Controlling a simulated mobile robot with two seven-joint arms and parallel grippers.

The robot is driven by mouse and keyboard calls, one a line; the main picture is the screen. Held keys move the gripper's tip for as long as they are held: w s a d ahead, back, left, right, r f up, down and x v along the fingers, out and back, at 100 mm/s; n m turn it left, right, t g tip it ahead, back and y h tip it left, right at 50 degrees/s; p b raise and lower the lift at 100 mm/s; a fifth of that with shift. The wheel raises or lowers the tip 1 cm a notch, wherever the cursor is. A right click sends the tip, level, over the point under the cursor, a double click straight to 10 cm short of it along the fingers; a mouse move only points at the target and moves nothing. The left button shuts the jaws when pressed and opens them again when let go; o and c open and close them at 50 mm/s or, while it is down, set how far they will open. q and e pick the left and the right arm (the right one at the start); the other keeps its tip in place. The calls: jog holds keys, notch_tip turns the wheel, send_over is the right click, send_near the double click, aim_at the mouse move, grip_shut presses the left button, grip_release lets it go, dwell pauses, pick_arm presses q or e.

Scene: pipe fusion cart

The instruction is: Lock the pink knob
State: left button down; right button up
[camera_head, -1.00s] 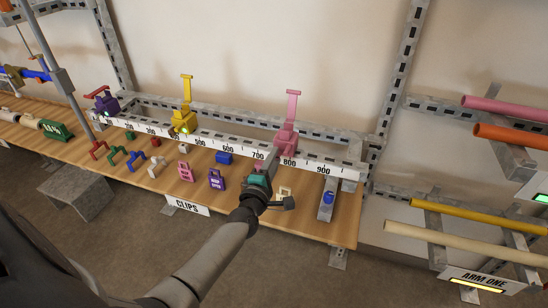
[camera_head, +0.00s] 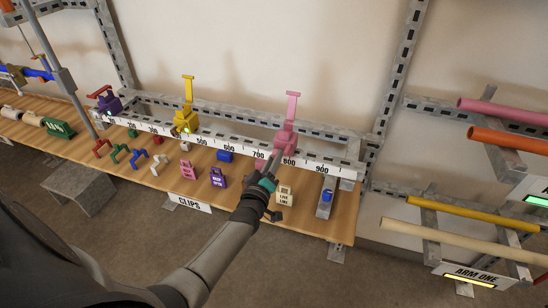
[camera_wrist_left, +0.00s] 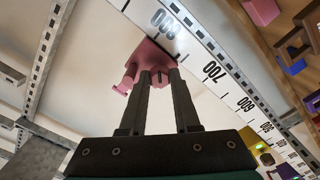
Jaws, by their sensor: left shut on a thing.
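The pink clamp (camera_head: 286,138) with its tall upright handle sits on the white ruler rail near the 800 mark. Its pink knob (camera_wrist_left: 157,60) shows in the left wrist view, on the lower front of the clamp. My left gripper (camera_head: 275,160) reaches up to the front of the clamp from below. In the left wrist view the fingers (camera_wrist_left: 160,74) are shut on the pink knob, one finger on each side. The fingertips partly cover the knob. No green light shows on the pink clamp. My right gripper is in neither view.
A yellow clamp (camera_head: 186,119) and a purple clamp (camera_head: 109,102) stand farther left on the rail, each with a green light. Several coloured clips lie on the wooden shelf (camera_head: 245,208) below. A grey block with a blue knob (camera_head: 326,197) stands to the right.

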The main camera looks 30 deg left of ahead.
pick_arm(q)
jog(key=shift+m+p, duration=0.7)
jog(key=shift+m, duration=3.5)
jog(key=c, duration=0.6)
grip_release()
jog(key=shift+c, duration=0.2)
jog(key=p+v, duration=0.2)
jog(key=v, duration=1.3)
jog(key=shift+s+d, duration=0.1)
jog(key=shift+d, duration=0.05)
